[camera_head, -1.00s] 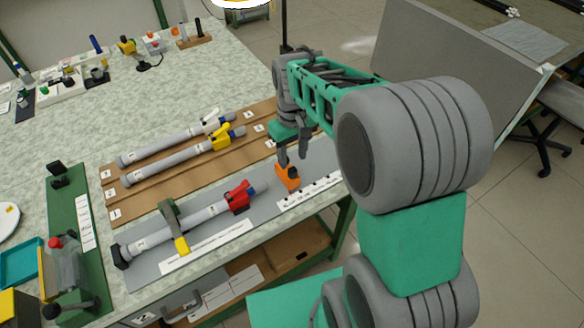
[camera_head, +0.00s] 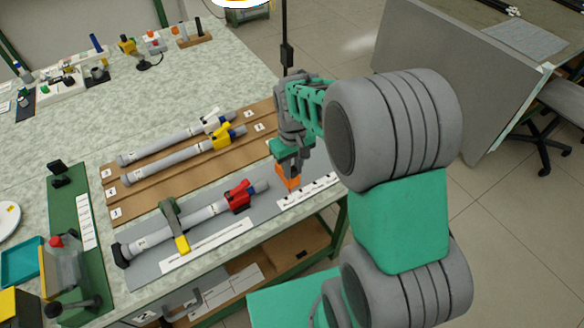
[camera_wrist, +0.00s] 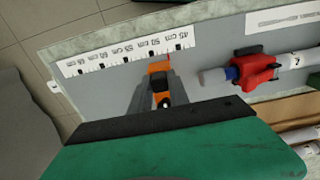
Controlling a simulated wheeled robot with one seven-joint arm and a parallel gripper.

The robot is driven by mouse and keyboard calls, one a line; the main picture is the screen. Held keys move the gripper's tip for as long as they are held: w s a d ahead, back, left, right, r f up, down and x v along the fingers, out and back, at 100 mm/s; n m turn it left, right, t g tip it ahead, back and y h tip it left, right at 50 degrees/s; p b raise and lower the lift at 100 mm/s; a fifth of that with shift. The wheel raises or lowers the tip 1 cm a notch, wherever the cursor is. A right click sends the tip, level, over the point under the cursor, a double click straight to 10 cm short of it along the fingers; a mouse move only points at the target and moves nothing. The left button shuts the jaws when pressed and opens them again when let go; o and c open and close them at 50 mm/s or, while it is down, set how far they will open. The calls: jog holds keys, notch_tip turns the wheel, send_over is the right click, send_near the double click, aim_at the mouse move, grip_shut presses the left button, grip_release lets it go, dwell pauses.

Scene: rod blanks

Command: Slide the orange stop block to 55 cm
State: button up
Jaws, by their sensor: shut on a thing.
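The orange stop block (camera_head: 289,183) stands on the grey plate (camera_head: 215,238) beside the white cm scale (camera_head: 308,190). It also shows in the wrist view (camera_wrist: 158,66), near the 50 cm label, with the 55 cm label to its left. My gripper (camera_head: 287,172) is down over the block and shut on it, hiding its upper part. In the wrist view my fingers (camera_wrist: 158,95) reach the block, and a dark part of it shows between them. The exact edge reading on the scale is too small to tell.
On the same plate lies a grey rod with a red clamp (camera_head: 239,197), right of the block in the wrist view. Two rods with yellow (camera_head: 220,137) and white (camera_head: 213,122) clamps lie on the brown board behind. The scale side left of the block is clear in the wrist view.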

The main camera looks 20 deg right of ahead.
grip_shut()
jog(key=shift+w+d, duration=0.1)
dwell(0.8)
